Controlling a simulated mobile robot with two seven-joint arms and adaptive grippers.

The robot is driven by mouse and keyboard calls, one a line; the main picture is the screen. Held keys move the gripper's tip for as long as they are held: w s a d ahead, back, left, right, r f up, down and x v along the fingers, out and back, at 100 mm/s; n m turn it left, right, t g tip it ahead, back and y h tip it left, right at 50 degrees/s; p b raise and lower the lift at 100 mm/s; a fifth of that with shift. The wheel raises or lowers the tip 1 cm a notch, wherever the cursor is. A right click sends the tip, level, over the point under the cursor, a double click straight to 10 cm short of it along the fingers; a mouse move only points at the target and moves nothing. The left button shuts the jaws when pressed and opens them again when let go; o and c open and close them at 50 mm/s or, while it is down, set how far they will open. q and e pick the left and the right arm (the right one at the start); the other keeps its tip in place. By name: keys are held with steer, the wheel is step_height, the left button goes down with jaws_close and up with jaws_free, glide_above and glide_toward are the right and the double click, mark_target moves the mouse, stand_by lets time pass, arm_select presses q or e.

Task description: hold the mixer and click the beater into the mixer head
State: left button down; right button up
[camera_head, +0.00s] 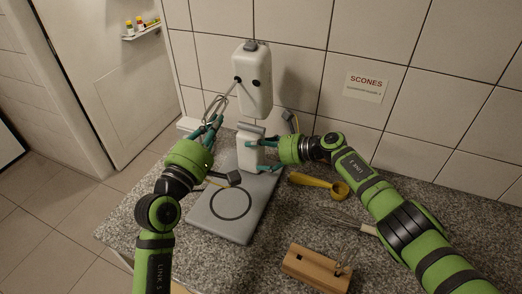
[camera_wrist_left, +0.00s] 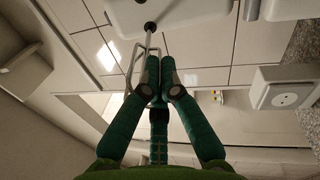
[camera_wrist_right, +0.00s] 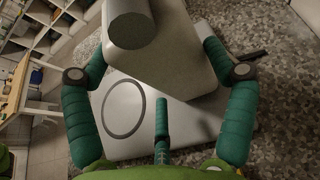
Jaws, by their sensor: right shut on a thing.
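The white stand mixer has its head (camera_head: 253,90) at the top, a narrow column and a flat grey base (camera_head: 221,227) with a dark ring. Two dark sockets show on the head. The wire beater (camera_head: 215,106) is tilted, with its shaft reaching up to the left socket; it also shows in the left wrist view (camera_wrist_left: 129,72). I cannot tell whether it is seated. My left gripper (camera_wrist_left: 161,68) is shut on the beater, its fingers close together. My right gripper (camera_head: 262,154) is shut on the mixer column (camera_head: 248,156), one finger on each side in the right wrist view.
On the speckled counter lie a yellow scoop (camera_head: 311,181) and a whisk (camera_head: 338,217). A wooden block (camera_head: 310,266) with a wire tool stands at the front. The tiled wall with a SCONES card (camera_head: 366,87) is close behind the mixer.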

arm_select(q)
steer(key=shift+x, duration=0.95)
stand_by(2.0)
steer(key=c, duration=1.4)
jaws_free()
steer(key=shift+w, duration=0.1)
steer(key=shift+o, duration=0.2)
steer(key=v, duration=1.2)
